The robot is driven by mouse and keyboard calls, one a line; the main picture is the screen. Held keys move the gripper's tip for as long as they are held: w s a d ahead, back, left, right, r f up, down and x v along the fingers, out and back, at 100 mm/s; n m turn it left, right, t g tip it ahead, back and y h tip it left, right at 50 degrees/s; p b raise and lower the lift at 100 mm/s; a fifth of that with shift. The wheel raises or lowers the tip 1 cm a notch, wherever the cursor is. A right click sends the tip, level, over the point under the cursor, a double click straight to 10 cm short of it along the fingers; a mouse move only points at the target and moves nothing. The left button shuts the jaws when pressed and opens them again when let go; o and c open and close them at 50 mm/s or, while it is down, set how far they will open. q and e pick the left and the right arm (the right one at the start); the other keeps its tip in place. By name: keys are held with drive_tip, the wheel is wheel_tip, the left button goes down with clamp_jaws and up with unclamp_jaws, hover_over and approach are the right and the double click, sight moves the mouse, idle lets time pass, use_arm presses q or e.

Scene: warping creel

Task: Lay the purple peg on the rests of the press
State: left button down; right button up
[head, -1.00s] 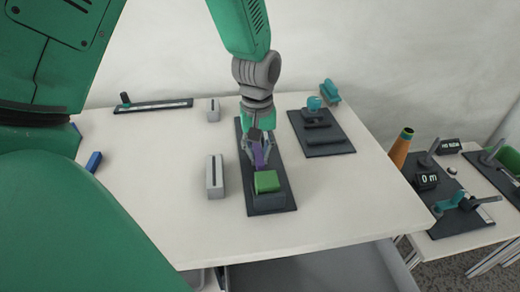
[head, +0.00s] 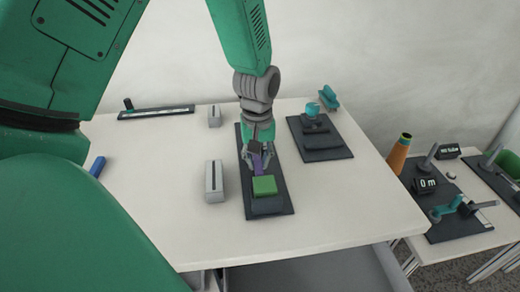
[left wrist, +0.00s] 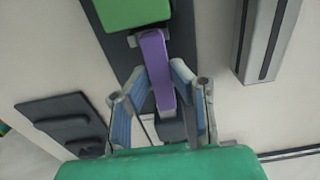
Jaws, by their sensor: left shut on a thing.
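The purple peg (head: 257,163) is between the fingers of my left gripper (head: 259,152), which is shut on it. In the left wrist view the peg (left wrist: 158,68) runs from between the fingertips (left wrist: 160,92) toward the press's green block (left wrist: 135,12). The press has a long dark base (head: 248,205) with the green block (head: 264,186) near its front end. The peg is over the base, just behind the green block. Small grey pieces show beside the peg's far end in the wrist view; I cannot tell whether it touches them. My right gripper is out of view.
A grey slotted block (head: 214,181) stands close left of the press, and a smaller one (head: 214,115) is farther back. A dark fixture with a teal knob (head: 312,109) is to the right. The front of the table is clear.

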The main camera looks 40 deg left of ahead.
use_arm(q)
drive_tip(key=shift+w+d, duration=0.1)
drive_tip(key=shift+w, duration=0.05)
drive_tip(key=shift+a+f, duration=0.1)
drive_tip(key=shift+a, duration=0.1)
drive_tip(key=shift+s+d+f+p, duration=0.25)
drive_tip(key=shift+d+f+p, duration=0.15)
drive_tip(key=shift+f+p, duration=0.1)
idle(0.7)
drive_tip(key=c, duration=1.3)
unclamp_jaws()
drive_tip(key=shift+w, duration=0.15)
drive_tip(key=shift+c, duration=0.2)
drive_tip(key=shift+o, duration=0.3)
drive_tip(key=shift+o, duration=0.8)
drive_tip(key=shift+r, duration=0.15)
